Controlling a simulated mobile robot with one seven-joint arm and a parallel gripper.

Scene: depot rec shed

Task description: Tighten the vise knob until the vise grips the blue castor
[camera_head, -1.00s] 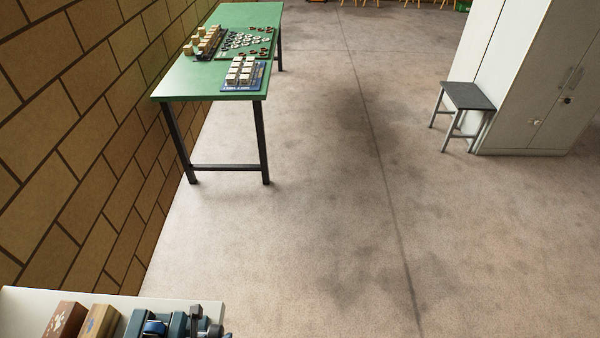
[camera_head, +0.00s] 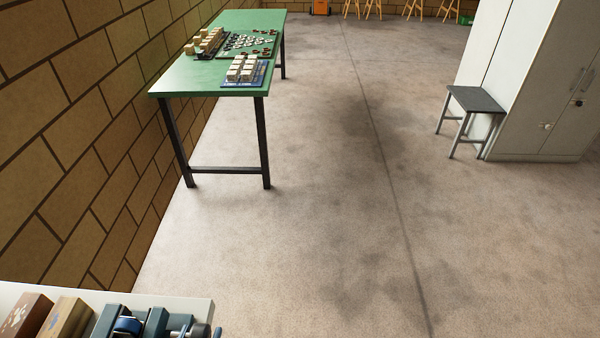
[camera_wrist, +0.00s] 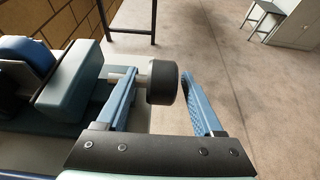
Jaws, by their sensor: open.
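The vise (camera_head: 155,324) sits on a white-topped bench at the bottom left of the head view, and its teal jaws (camera_wrist: 75,95) show large in the wrist view. The blue castor (camera_head: 127,325) stands between the jaws; it also shows at the left edge of the wrist view (camera_wrist: 20,58). Whether the jaws touch it I cannot tell. The dark round vise knob (camera_wrist: 164,82) sits on a short pale shaft. My gripper (camera_wrist: 158,74) is open, one blue finger left of the knob by the shaft, the other to its right with a gap.
Brown boxes (camera_head: 65,318) stand left of the vise on the white bench top (camera_head: 205,304). A brick wall (camera_head: 70,120) runs along the left. A green table (camera_head: 180,82) with game pieces stands farther off. A stool (camera_head: 475,100) and cabinet (camera_head: 540,90) are right. The middle floor is clear.

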